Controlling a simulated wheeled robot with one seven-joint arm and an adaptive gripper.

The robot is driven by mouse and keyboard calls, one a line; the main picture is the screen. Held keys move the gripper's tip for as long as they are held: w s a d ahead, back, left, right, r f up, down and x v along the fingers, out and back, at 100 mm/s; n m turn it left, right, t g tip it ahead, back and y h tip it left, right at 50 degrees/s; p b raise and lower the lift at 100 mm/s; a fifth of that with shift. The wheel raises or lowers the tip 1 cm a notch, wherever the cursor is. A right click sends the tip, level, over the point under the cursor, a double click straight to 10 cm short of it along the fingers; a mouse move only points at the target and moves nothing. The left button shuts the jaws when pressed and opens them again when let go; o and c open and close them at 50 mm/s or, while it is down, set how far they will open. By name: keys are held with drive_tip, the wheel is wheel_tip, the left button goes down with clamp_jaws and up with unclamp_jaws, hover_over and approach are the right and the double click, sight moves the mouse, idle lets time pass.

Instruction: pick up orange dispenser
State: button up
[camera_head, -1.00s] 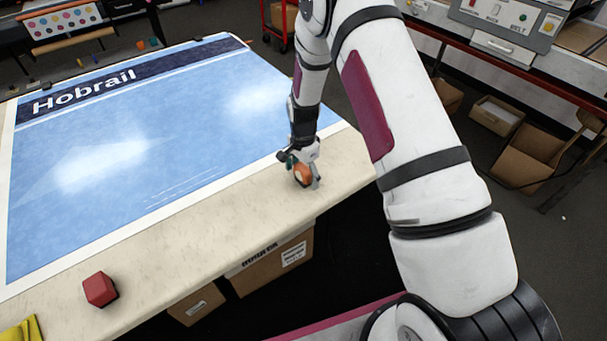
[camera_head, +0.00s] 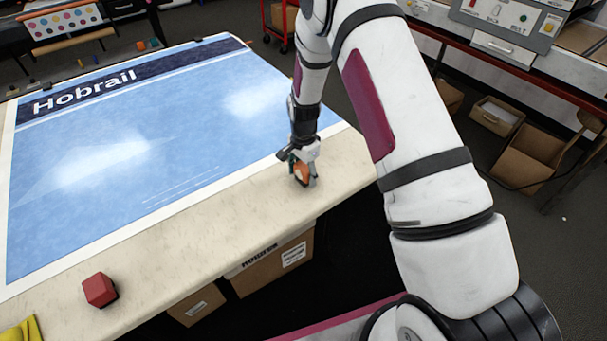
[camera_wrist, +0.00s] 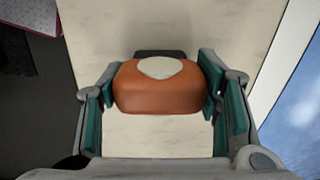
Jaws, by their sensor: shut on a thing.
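The orange dispenser (camera_head: 301,174) is at the right end of the table, near its front edge. In the wrist view the orange dispenser (camera_wrist: 160,92) shows a rounded orange body with a pale patch on top and a dark part behind it. My gripper (camera_head: 303,166) points down over it. In the wrist view the teal finger pads of my gripper (camera_wrist: 162,95) press on its left and right sides. Whether its underside touches the tabletop I cannot tell.
The pale tabletop (camera_head: 215,215) bears a large blue printed sheet (camera_head: 160,130) marked "Hobrail". A red block (camera_head: 100,290) and a yellow cloth-like item (camera_head: 22,329) lie at the front left. Cardboard boxes (camera_head: 265,270) stand under the table. The front strip between is clear.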

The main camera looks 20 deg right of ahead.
sight(304, 169)
drive_tip(key=r, duration=0.3)
drive_tip(key=shift+s+a, duration=0.1)
drive_tip(key=shift+s, duration=0.3)
drive_tip(key=s+a+r, duration=0.1)
drive_tip(key=s, duration=1.4)
drive_tip(key=shift+a+r, duration=0.15)
drive_tip(key=shift+a, duration=0.2)
